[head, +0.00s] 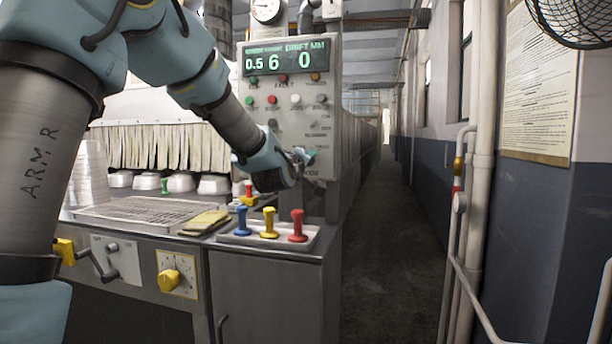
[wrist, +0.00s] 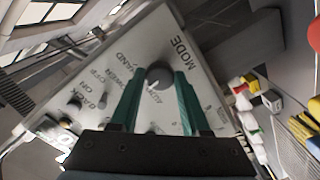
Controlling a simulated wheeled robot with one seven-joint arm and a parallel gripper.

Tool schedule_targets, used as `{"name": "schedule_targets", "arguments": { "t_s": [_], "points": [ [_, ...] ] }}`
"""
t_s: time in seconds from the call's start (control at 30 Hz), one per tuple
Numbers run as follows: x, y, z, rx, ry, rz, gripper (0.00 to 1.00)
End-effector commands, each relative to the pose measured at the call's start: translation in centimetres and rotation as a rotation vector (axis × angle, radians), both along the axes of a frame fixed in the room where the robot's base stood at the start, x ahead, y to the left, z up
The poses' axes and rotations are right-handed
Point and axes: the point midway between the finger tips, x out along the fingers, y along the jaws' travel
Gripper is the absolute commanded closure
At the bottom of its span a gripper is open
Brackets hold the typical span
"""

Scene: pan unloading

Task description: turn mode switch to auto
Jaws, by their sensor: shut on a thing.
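The mode switch is a round dark grey knob (wrist: 159,75) on a pale panel, with MODE printed beside it and HAND and AUTO lettering around it. In the wrist view my gripper (wrist: 160,82) has its two green fingers on either side of the knob, shut on it. Which mark the knob points to cannot be told. In the head view my gripper (head: 304,156) is at the lower front of the control panel (head: 325,108), and the knob is hidden there by the fingers and wrist.
A lit display (head: 284,59) and rows of coloured buttons sit above my gripper. Below it, a tray (head: 268,238) holds blue, yellow and red handled stamps on the cabinet top. A wire rack (head: 150,209) lies to the left. The aisle (head: 390,220) on the right is clear.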

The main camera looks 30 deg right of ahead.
Motion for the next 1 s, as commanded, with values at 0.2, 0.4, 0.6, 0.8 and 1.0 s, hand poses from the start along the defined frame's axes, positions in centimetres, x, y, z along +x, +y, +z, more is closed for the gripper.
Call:
{"name": "schedule_targets", "arguments": {
  "t_s": [0.2,0.4,0.6,0.8,1.0],
  "points": [
    [0.04,0.06,-0.44,-0.151,0.137,0.002,1.0],
    [0.04,0.04,-0.4,-0.283,0.261,0.001,1.0],
    [0.03,0.02,-0.27,-0.391,0.362,0.001,1.0],
    [0.04,0.02,-0.15,-0.467,0.434,0.001,1.0],
    [0.0,-0.01,-0.01,-0.508,0.473,0.0,1.0]
  ]
}}
